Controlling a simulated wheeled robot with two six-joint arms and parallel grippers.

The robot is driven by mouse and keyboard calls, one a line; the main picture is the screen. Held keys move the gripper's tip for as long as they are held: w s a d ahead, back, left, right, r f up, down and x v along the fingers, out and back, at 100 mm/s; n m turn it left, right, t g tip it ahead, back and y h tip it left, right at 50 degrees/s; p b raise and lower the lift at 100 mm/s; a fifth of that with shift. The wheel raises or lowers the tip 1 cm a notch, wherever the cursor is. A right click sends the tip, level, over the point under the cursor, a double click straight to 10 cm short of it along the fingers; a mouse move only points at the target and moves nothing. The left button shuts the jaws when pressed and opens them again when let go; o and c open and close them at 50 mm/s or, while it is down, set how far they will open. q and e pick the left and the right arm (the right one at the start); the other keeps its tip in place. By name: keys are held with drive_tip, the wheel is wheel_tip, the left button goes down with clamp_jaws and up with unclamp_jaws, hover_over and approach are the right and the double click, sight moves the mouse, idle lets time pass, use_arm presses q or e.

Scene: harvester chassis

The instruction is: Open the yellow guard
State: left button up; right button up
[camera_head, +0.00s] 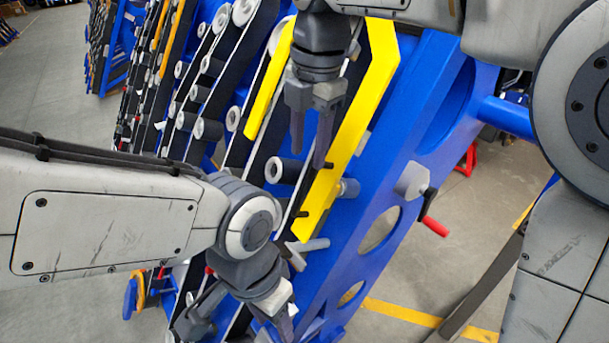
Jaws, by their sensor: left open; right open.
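The yellow guard (356,122) is a bent yellow strip on the blue harvester chassis (393,160). Its long right side slopes down to a lower end with dark pins, and a shorter yellow section shows to the left. My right gripper (311,152) hangs from the top in front of the guard. Its fingers are apart and point down, with the right finger overlapping the guard's inner edge. I cannot tell whether it touches. My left gripper (238,326) is open below the guard's lower end, near the bottom edge, apart from the guard. The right arm hides the guard's upper middle.
Grey rollers (208,129) and black belts lie left of the guard. A red-handled crank (433,226) sticks out on the chassis's right side. A blue bar (506,116) extends right. Grey floor with a yellow line (400,312) is open at lower right.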

sight(305, 185)
drive_tip(key=f, duration=0.3)
drive_tip(key=f+p, duration=0.1)
drive_tip(key=f, duration=0.6)
drive_tip(key=shift+w+a, duration=0.35)
clamp_jaws()
idle(0.8)
